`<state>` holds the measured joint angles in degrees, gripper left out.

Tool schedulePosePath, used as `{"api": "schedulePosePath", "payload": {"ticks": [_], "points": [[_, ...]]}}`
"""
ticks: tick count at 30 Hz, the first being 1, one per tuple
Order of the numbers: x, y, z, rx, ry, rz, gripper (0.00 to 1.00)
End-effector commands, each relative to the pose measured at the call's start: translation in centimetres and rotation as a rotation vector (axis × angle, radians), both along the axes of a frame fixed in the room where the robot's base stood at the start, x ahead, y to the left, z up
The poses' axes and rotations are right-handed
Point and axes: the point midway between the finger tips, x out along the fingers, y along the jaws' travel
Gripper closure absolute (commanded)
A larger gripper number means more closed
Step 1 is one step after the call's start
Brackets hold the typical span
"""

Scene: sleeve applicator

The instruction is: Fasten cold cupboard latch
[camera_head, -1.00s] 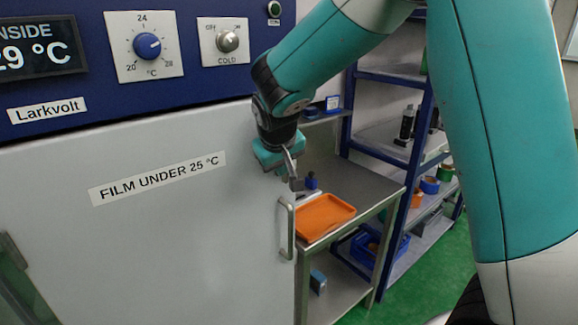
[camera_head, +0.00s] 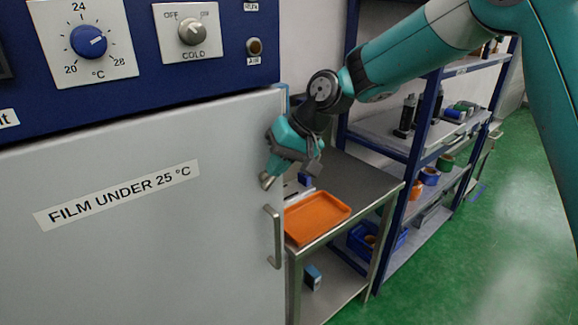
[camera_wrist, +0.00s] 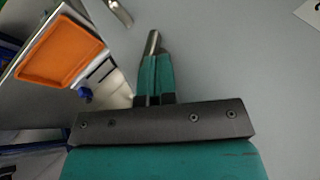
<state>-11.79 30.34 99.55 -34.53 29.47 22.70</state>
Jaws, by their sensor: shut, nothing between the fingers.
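The cold cupboard's pale grey door (camera_head: 140,265) fills the left of the head view, under a blue panel, with a "FILM UNDER 25 °C" label. It looks closed or nearly so; I cannot tell exactly. A metal bar handle (camera_head: 271,237) stands upright near its right edge. The handle's end also shows at the top of the wrist view (camera_wrist: 118,12). My gripper (camera_head: 267,181) is shut and empty, just above the handle and close to the door's face. Its joined fingers (camera_wrist: 153,42) point towards the handle in the wrist view, apart from it. I cannot make out a separate latch.
A steel side table (camera_head: 362,190) with an orange tray (camera_head: 316,217) stands right of the cupboard. A blue shelf rack (camera_head: 418,140) with several items is behind it. A temperature dial (camera_head: 90,41) and COLD switch (camera_head: 192,31) sit above the door. Green floor (camera_head: 480,260) is clear at right.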

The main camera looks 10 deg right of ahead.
Motion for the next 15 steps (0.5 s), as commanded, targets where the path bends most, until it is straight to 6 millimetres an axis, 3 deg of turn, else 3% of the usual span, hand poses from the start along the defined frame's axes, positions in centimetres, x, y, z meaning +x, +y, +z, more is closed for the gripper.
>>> {"api": "schedulePosePath", "payload": {"ticks": [3, 15], "points": [[0.2, -0.1, -0.2, 0.092, 0.054, 0.002, 1.00], [0.7, -1.1, -0.9, 0.081, 0.045, 0.004, 1.00]]}}
